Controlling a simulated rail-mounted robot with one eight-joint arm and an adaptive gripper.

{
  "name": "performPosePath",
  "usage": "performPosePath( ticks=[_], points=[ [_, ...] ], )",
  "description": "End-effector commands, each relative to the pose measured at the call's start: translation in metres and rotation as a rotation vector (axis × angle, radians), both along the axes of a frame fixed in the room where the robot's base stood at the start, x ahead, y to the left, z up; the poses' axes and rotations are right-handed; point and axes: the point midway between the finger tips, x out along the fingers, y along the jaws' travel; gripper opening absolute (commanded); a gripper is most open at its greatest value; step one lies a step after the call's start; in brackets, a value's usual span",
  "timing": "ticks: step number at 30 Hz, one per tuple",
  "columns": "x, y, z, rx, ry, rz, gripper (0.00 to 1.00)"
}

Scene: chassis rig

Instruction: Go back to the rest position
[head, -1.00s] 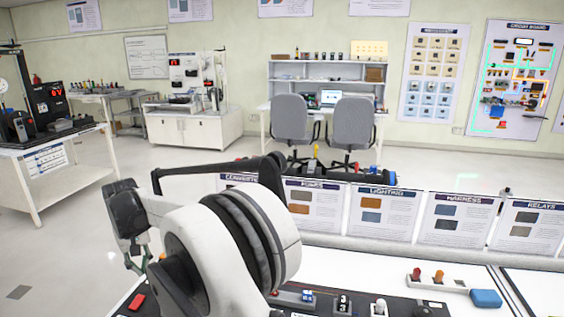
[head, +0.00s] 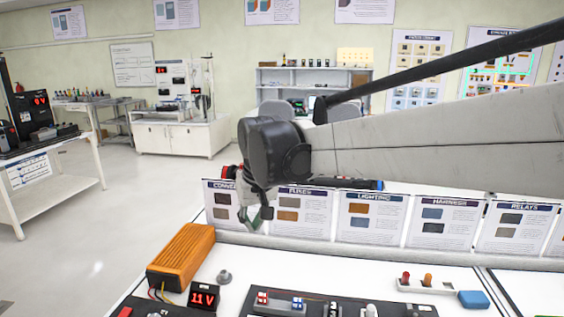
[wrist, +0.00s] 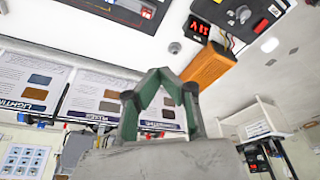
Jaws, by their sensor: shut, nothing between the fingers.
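My gripper (wrist: 159,78) shows in the wrist view with its two green-edged fingers meeting at the tips. It is shut and empty. In the head view my gripper (head: 254,217) hangs below the dark wrist joint, in front of the label cards and above the back of the white bench. It is small and partly hidden there by the wrist. My pale arm link reaches in from the right edge of the head view.
An orange box (head: 182,256) and a red-digit display (head: 203,298) stand on the bench's left part. A dark panel (head: 285,303) lies at the front. A row of label cards (head: 371,217) stands along the back. A blue block (head: 474,299) lies at right.

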Motion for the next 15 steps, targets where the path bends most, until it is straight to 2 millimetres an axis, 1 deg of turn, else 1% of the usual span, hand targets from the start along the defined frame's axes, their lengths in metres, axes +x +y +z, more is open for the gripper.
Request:
performPosePath(
  ticks=[1, 3, 5, 9, 11, 15],
  points=[
    [-0.009, -0.019, 0.004, 0.005, -0.012, -0.021, 0.00],
    [-0.021, -0.042, 0.008, 0.012, -0.029, -0.049, 0.00],
    [-0.032, -0.061, 0.011, 0.019, -0.045, -0.072, 0.00],
    [-0.060, -0.103, 0.014, 0.031, -0.081, -0.125, 0.00],
    [-0.072, -0.120, 0.014, 0.036, -0.098, -0.148, 0.00],
    [-0.103, -0.156, 0.009, 0.046, -0.135, -0.202, 0.00]
  ],
)
